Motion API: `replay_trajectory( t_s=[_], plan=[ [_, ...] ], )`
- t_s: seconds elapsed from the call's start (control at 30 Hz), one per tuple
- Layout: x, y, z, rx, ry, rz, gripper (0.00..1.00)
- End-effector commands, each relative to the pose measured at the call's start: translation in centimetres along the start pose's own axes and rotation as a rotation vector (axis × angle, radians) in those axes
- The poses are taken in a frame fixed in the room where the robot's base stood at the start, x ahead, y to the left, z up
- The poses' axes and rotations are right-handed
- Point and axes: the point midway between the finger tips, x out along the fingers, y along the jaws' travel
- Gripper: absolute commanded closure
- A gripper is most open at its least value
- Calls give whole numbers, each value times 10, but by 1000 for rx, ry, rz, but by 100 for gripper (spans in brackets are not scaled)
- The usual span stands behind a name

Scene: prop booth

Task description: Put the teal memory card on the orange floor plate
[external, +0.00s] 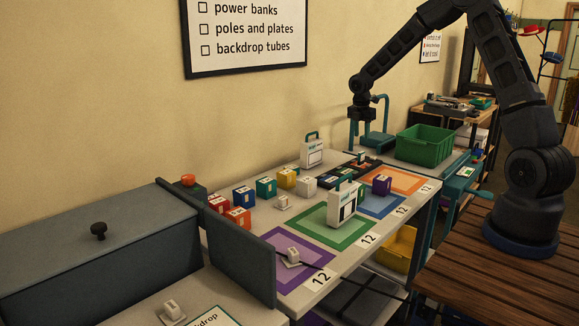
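A small teal block with a pale label (266,187) stands in the row of coloured blocks at the back of the worktable; it is the teal piece that best fits the memory card, though its kind is hard to tell at this size. The orange floor plate (408,183) lies flat at the table's far right end, with its middle looking bare. My gripper (362,116) hangs high near the wall, beside a teal stand, well above and apart from both. Its fingers are too small and dark to show whether they are open or shut.
A purple block (382,186) stands by the blue plate (380,204). A white case (345,201) stands on the green plate (326,222). Another white case (312,151), a dark tray (330,181) and a green crate (424,145) are near. A grey panel (241,256) rises at left.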

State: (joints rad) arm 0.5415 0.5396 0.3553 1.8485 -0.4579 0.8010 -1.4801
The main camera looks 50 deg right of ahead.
Motion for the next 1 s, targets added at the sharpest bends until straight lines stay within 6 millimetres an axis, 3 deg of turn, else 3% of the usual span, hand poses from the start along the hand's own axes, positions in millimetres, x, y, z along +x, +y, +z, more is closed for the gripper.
replay_trajectory(
  t_s=[0.17,0.37,0.7,1.0],
  plan=[
    [-23,-7,-7,41,-12,11,65],
    [-80,-37,-27,189,-38,41,65],
    [-168,-105,-64,483,-47,112,65],
    [-227,-176,-95,748,-7,179,65]
  ],
)
